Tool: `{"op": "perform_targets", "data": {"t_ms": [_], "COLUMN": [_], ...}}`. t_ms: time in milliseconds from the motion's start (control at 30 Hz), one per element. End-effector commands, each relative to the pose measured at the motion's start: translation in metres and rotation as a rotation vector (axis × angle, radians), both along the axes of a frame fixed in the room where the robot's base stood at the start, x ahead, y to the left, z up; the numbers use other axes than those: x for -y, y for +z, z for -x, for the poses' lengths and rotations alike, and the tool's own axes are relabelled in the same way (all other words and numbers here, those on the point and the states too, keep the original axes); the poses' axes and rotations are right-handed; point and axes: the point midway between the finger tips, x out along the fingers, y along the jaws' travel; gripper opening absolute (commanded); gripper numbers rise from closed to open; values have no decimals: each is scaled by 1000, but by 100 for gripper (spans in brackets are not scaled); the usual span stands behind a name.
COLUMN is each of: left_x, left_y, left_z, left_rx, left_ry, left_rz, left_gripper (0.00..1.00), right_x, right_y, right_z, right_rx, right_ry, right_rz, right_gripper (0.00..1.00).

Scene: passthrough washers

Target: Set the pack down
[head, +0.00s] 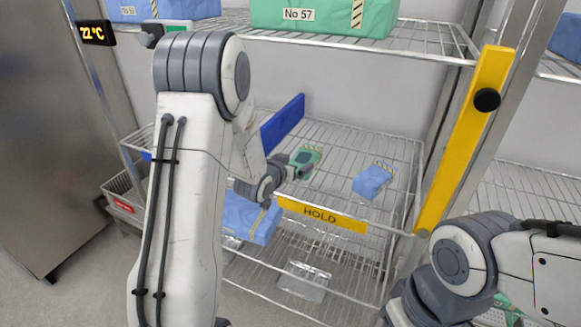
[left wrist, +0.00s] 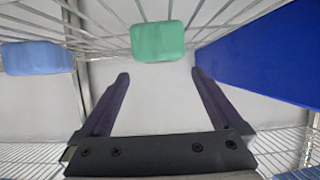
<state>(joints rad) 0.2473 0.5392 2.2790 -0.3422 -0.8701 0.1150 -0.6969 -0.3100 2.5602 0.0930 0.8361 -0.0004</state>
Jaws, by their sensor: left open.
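A small green pack (head: 311,153) lies on the middle wire shelf (head: 345,145), the one with the yellow HOLD label (head: 322,215). My left gripper (head: 299,168) is at the near side of this pack and partly covers it. In the left wrist view the green pack (left wrist: 158,41) lies just beyond the fingertips, not between them. There my left gripper (left wrist: 161,75) is open, with nothing between its fingers. My right arm shows at the lower right of the head view, but its gripper is not seen.
A blue divider (head: 283,122) stands left of the green pack; a blue pack (head: 371,181) lies to its right. A yellow post (head: 466,140) bounds the bay at right. Larger packs (head: 325,16) sit on the shelf above, and a blue pack (head: 250,217) sits below.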

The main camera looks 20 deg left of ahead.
Motion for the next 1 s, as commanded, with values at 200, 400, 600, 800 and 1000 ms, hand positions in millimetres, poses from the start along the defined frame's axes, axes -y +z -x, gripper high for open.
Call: {"op": "perform_targets", "data": {"t_ms": [200,400,600,800,1000], "left_x": [-1,15,103,188,218], "left_y": [7,8,12,14,22], "left_z": [15,19,64,186,317], "left_rx": [2,-36,-281,-636,-940], "left_ry": [1,-19,-129,-301,-483], "left_rz": [1,-10,-71,-162,-253], "left_gripper": [100,100,100,100,100], "right_x": [0,0,0,0,0], "right_y": [-3,-2,-2,-3,-3], "right_z": [0,0,0,0,0], "right_rx": [0,0,0,0,0], "right_ry": [0,0,0,0,0], "right_rz": [0,0,0,0,0], "right_gripper": [50,50,50,50,50]}}
